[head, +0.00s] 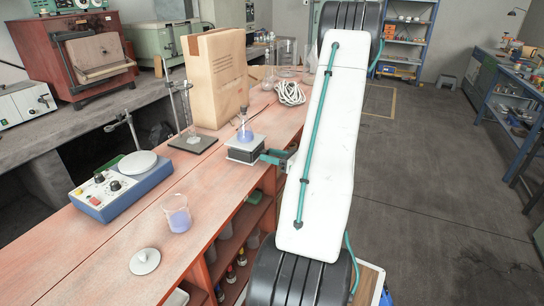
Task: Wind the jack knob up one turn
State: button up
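The lab jack (243,153) stands near the right edge of the reddish bench top, with a light top plate and dark sides. A small flask (244,134) with blue liquid stands upright on the plate. My gripper (266,157), with green fingers, reaches in from the right at the jack's right side. The jack knob cannot be made out; the fingers cover that side. Whether the fingers touch or grip the knob is too small to tell.
A retort stand (197,142) is just left of the jack, with a cardboard bag (216,80) behind. Coiled white rope (290,93) lies further back. A hotplate (121,184), a beaker of blue liquid (178,214) and a round lid (145,261) are nearer. The bench front is partly clear.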

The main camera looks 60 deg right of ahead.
jog(key=shift+s, duration=0.15)
jog(key=s, duration=0.7)
jog(key=shift+s+d, duration=0.25)
jog(key=shift+d, duration=0.05)
dwell(0.3)
jog(key=w+a+r+n+g+y, duration=0.1)
jog(key=a+r+n+g+y, duration=0.25)
jog(key=a+n+g, duration=0.55)
jog(key=w+a+r+n+g+y, duration=0.1)
jog(key=a+r+n+g+y, duration=0.35)
jog(key=a+n, duration=0.8)
jog(key=s+a+r+n+g+h, duration=0.1)
jog(key=a+r+n+h, duration=0.3)
jog(key=a+n, duration=0.4)
jog(key=s+a+r+n+g+h, duration=0.2)
jog(key=s+a+r+n+h, duration=0.2)
jog(key=a, duration=0.9)
notch_tip(320, 180, up, 4)
jog(key=n+h, duration=0.1)
jog(key=n, duration=0.2)
jog(key=shift+a+f+n+h, duration=0.25)
jog(key=shift+n+h, duration=0.05)
jog(key=shift+n, duration=0.05)
